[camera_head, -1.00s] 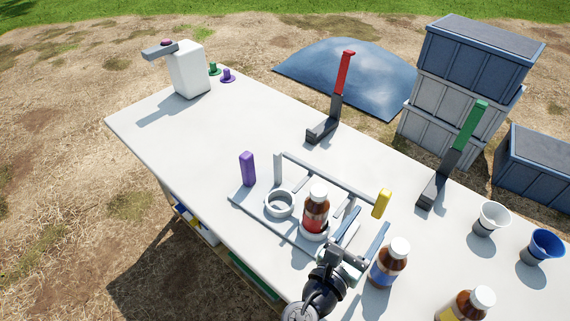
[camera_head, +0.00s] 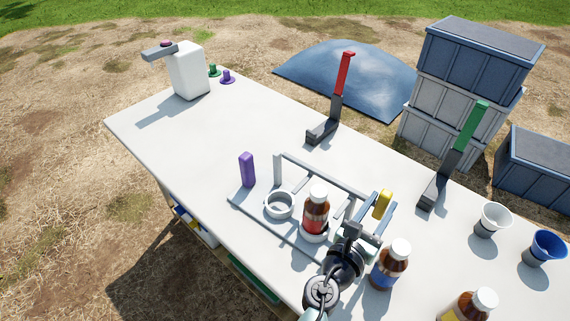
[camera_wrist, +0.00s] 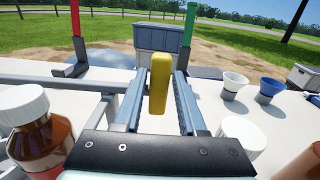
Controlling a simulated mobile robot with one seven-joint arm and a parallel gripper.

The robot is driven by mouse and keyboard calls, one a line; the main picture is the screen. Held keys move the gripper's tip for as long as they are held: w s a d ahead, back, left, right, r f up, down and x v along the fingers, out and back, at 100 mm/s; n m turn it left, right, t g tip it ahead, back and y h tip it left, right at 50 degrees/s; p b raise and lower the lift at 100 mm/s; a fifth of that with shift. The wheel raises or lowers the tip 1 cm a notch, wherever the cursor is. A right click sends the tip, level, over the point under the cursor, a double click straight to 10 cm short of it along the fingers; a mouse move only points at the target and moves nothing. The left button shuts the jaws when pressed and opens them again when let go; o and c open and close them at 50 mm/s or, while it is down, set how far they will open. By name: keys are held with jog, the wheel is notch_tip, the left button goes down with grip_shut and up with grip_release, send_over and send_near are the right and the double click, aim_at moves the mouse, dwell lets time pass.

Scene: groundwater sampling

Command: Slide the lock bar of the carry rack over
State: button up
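The carry rack (camera_head: 262,222) lies on the table, a flat grey frame with ring holders. A long grey bar (camera_head: 325,175) runs along its far side, with an upright yellow handle (camera_head: 383,201) near its right end. An upright purple grip (camera_head: 247,169) stands at the rack's left end. A brown bottle with a red label (camera_head: 316,212) stands in one ring; the ring to its left (camera_head: 279,205) is empty. My gripper (camera_head: 378,208) is open at the yellow handle. In the wrist view the handle (camera_wrist: 160,83) stands between the two fingers, with gaps on both sides.
A blue-label bottle (camera_head: 390,263) stands close right of my gripper, and a yellow-label bottle (camera_head: 463,307) nearer the front. Red-handled (camera_head: 343,75) and green-handled (camera_head: 470,127) tools stand behind. Two cups (camera_head: 492,219) (camera_head: 544,247) are at right. The table's left part is mostly clear.

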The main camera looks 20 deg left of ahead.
grip_shut()
jog(key=shift+s+d, duration=0.1)
jog(key=shift+d, duration=0.45)
jog(key=shift+s+d, duration=0.1)
jog(key=shift+d, duration=0.25)
jog(key=shift+s+d, duration=0.15)
jog(key=shift+d, duration=0.4)
dwell(0.3)
jog(key=o, duration=0.5)
grip_release()
jog(key=shift+a, duration=0.15)
